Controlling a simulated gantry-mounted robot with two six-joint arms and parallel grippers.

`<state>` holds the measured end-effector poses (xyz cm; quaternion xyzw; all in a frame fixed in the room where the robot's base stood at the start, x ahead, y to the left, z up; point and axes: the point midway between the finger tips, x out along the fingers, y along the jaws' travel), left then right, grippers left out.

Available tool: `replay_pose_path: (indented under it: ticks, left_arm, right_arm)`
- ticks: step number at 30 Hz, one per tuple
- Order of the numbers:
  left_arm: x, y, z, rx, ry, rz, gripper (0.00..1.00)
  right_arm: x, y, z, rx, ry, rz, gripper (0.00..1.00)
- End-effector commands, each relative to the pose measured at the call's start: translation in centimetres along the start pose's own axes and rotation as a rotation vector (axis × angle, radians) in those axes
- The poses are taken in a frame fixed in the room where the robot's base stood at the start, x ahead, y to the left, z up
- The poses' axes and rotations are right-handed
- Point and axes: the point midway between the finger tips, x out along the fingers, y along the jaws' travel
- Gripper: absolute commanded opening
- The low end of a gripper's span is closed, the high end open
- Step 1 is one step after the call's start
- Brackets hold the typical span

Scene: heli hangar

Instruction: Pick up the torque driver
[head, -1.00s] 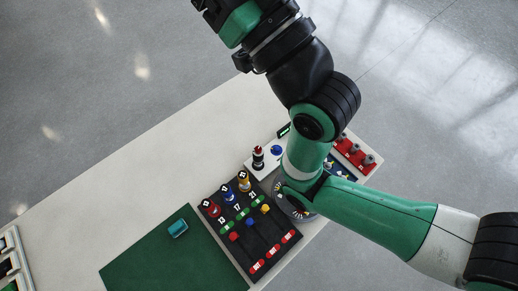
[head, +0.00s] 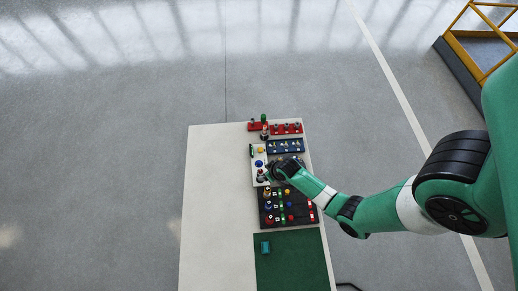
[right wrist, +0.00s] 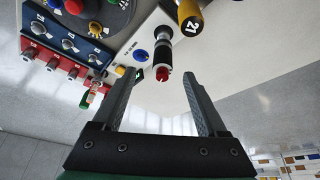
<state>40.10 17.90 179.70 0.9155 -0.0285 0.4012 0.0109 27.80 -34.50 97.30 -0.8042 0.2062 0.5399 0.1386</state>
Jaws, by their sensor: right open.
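A black and silver driver with a red end (right wrist: 162,75), which I take for the torque driver, stands on a white station plate (right wrist: 137,45). In the head view it is small beside my right gripper (head: 268,173). In the right wrist view my right gripper (right wrist: 161,77) is open, and the driver's red end shows between its two fingertips. I cannot tell if either finger touches it. A yellow-handled driver numbered 21 (right wrist: 190,18) stands close by, past the right fingertip. My left gripper is not in view.
A blue knob (right wrist: 140,55) and a yellow button (right wrist: 120,71) are near the left finger. A blue rack (head: 285,146) and red rack (head: 286,128) lie beyond; a black tray (head: 305,219) and green mat (head: 290,262) lie nearer. The table's left side (head: 215,200) is clear.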

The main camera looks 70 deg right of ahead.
Motion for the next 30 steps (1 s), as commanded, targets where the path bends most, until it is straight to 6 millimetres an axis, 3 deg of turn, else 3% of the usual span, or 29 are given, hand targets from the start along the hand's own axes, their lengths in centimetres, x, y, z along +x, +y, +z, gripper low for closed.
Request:
replay_pose_path:
  ticks: [10, 19, 27, 30]
  left_arm:
    - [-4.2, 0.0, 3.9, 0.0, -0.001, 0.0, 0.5]
    - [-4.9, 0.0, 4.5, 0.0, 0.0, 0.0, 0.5]
    - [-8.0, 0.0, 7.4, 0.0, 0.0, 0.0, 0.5]
    - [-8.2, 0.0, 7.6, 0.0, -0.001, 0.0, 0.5]
  right_arm:
    - [5.9, -0.1, 0.1, -0.002, 0.004, -0.001, 0.76]
    - [7.0, -0.2, -0.2, -0.002, 0.004, -0.001, 0.76]
    - [11.4, -0.7, -0.2, -0.003, 0.004, -0.001, 0.76]
    - [11.9, -0.7, -0.4, -0.003, 0.004, -0.001, 0.76]
